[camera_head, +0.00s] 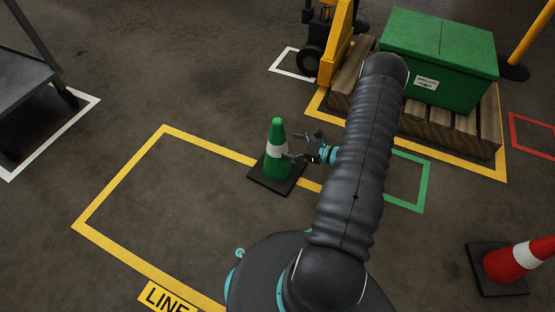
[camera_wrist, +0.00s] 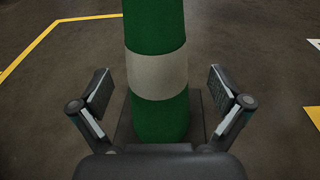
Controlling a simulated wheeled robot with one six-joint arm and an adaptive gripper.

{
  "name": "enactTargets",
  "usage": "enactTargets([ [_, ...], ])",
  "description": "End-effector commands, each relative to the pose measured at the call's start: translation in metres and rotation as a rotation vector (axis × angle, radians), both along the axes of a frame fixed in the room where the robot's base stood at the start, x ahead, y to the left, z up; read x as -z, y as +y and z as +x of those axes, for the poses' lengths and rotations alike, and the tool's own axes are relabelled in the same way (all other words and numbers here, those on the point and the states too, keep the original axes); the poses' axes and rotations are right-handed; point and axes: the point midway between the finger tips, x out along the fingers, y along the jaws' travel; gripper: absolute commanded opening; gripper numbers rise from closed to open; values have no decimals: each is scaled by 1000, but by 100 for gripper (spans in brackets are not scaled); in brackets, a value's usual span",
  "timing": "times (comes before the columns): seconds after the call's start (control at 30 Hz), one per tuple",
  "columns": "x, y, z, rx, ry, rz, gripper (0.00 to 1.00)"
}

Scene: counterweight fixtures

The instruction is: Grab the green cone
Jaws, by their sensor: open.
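The green cone (camera_head: 277,164) has a white band and a dark square base, and stands upright on the floor across a yellow floor line. My gripper (camera_head: 291,147) is at the cone's right side at about the height of the white band. In the wrist view the cone (camera_wrist: 155,45) stands centred between the two open fingers of my gripper (camera_wrist: 160,95). A gap shows between each finger pad and the cone. The cone's top is out of the wrist view, and its lower part is partly hidden by my gripper's body.
A red and white cone (camera_head: 515,262) stands at the lower right. A green box (camera_head: 440,58) sits on a wooden pallet (camera_head: 437,125) behind my arm, beside a yellow pallet jack (camera_head: 337,40). A grey cart (camera_head: 22,75) stands at the upper left. The floor left of the green cone is clear.

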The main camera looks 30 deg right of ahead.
Motion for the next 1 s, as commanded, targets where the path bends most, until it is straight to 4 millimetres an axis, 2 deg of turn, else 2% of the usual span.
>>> enactTargets([
  [0.37, 9, 31, 31, -3, 0, -1, 100],
  [0.7, 10, 35, 37, 0, 0, 0, 100],
  [0.77, 9, 35, 37, 0, 0, 0, 88],
  [1.0, 9, 35, 37, 0, 0, 0, 28],
])
